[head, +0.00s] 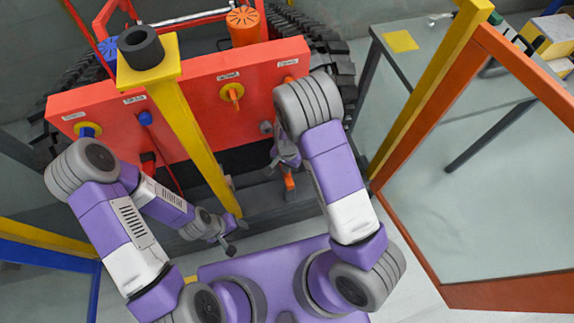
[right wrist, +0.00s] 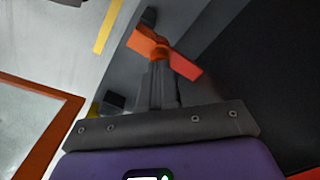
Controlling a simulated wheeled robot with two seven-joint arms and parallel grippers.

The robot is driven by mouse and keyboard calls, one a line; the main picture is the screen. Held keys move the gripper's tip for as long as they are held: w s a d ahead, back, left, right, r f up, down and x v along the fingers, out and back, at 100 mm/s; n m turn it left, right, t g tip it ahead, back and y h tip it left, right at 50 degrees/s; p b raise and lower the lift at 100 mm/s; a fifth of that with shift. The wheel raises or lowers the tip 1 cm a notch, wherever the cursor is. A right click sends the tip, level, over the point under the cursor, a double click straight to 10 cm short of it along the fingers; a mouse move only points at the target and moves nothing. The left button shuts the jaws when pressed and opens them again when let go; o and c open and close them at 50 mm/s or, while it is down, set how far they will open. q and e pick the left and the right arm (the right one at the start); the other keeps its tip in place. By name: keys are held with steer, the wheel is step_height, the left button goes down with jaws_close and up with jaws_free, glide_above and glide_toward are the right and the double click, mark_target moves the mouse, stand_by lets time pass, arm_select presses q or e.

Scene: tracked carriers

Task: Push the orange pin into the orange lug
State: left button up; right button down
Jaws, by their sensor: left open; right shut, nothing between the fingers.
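An orange piece (head: 290,182) shows low in front of the red panel, just below my right gripper (head: 287,168). In the right wrist view an orange block (right wrist: 147,42) and a redder bar (right wrist: 186,66) lie at the tips of my right gripper (right wrist: 158,72). The fingers are shut with nothing between them; I cannot tell whether they touch the orange block. I cannot tell which orange piece is the pin and which the lug. My left gripper (head: 231,236) is open and empty, low beside the yellow post's foot.
The red panel (head: 190,105) carries labels, blue knobs and an orange handle on a yellow disc (head: 232,92). A yellow post (head: 195,130) with a dark ring on top stands in front. An orange-framed glass panel (head: 480,170) and a grey table (head: 440,70) are at right.

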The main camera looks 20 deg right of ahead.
steer(key=shift+f, duration=0.45)
stand_by(0.3)
steer(key=shift+r, duration=0.1)
step_height(320, 180, up, 3)
steer(key=p, duration=0.2)
steer(key=shift+p, duration=0.4)
step_height(320, 180, up, 7)
steer(key=p, duration=0.2)
steer(key=shift+r, duration=0.1)
